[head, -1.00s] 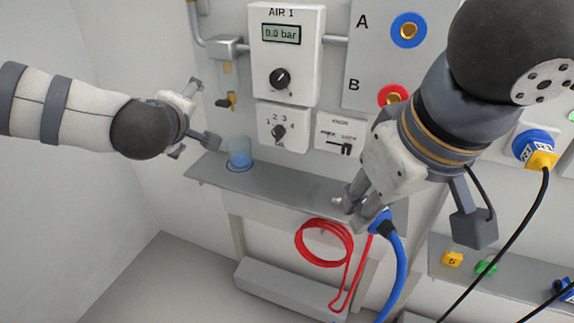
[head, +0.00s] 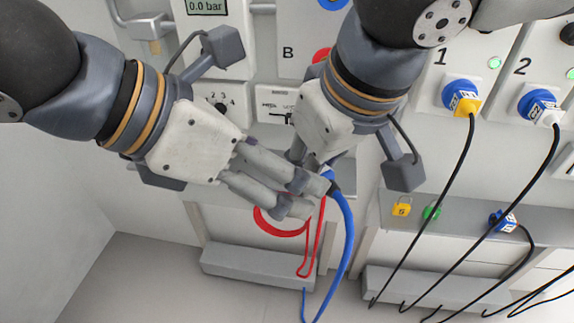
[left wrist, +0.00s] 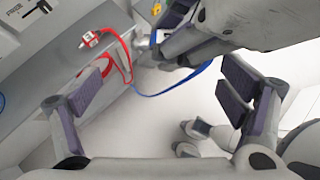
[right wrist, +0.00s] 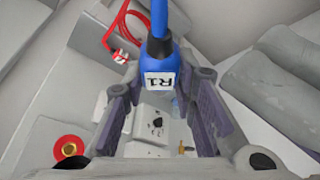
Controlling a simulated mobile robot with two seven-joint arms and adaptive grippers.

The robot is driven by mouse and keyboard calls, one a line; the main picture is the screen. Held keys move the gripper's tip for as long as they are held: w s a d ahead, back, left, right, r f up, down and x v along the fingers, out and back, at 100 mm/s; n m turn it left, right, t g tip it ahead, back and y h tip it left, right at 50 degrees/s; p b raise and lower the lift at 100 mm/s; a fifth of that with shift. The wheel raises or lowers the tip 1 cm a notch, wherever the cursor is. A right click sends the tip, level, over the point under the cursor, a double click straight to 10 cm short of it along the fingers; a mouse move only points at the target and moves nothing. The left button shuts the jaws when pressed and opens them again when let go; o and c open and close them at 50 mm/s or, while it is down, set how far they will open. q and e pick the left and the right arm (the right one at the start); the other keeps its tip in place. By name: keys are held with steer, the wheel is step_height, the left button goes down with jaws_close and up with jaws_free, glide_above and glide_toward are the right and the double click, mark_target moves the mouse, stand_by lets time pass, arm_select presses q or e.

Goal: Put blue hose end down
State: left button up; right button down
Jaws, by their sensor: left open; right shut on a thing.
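My right gripper (right wrist: 160,105) is shut on the blue hose end (right wrist: 160,65), a blue plug with a white label reading R1. The blue hose (head: 347,230) hangs down from it in the head view and crosses beyond my left gripper in the left wrist view (left wrist: 175,88). My left gripper (head: 306,196) is open and empty. Its fingers reach close beside the right gripper and the hose end in the head view; I cannot tell whether they touch. Arms and fingers hide most of the hose end in the head view.
A red hose (head: 283,232) hangs in a coil at the shelf front; its end (left wrist: 90,38) lies on the grey shelf. The wall panel has a red-ringed port B (right wrist: 70,148). A right shelf (head: 460,208) holds small yellow, green and blue items. Black cables hang at right.

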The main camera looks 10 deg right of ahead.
arm_select(q)
steer(key=x, duration=0.5)
steer(key=shift+a, duration=0.1)
steer(key=c, duration=1.3)
arm_select(e)
steer(key=c, duration=1.3)
jaws_free()
arm_select(q)
steer(key=shift+w, duration=0.15)
arm_select(e)
steer(key=shift+o, duration=0.4)
steer(key=shift+s, duration=0.1)
steer(key=shift+a, duration=0.1)
